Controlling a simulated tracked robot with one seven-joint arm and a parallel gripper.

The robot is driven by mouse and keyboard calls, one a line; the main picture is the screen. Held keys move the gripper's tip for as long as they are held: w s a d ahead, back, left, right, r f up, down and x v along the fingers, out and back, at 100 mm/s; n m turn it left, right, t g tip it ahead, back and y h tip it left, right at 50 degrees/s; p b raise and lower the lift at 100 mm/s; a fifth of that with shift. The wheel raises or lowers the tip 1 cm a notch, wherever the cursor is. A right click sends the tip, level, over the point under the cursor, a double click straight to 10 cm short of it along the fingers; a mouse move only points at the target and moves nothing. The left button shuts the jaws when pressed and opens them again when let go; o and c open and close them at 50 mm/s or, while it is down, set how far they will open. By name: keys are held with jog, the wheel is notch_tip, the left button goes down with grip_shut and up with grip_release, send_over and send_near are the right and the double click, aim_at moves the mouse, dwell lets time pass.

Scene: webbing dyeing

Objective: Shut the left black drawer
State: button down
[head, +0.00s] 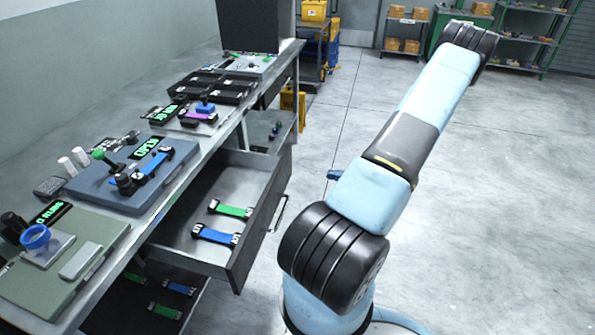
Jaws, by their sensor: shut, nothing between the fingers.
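A dark grey drawer (262,222) stands pulled out from under the workbench, at the centre left of the head view. Its front panel faces right and carries a bar handle (279,213). Inside lie a green-banded strap piece (232,209) and a blue-banded strap piece (216,235). It is the only drawer I clearly see pulled out. My arm rises from the lower middle toward the upper right, to the right of the drawer and apart from it in the picture. My gripper is not in view.
The workbench (196,166) runs along the left, holding a blue tray device (100,185), a green board (95,225) and black trays. More strap pieces lie on a lower level (180,287). Shelves (530,40) stand far back. The floor (480,210) on the right is clear.

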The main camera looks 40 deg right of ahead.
aim_at(289, 168)
jog(key=shift+m+t, duration=0.3)
jog(key=x, duration=0.9)
jog(key=f+x, duration=0.1)
jog(key=x, duration=0.3)
jog(key=shift+w, duration=0.3)
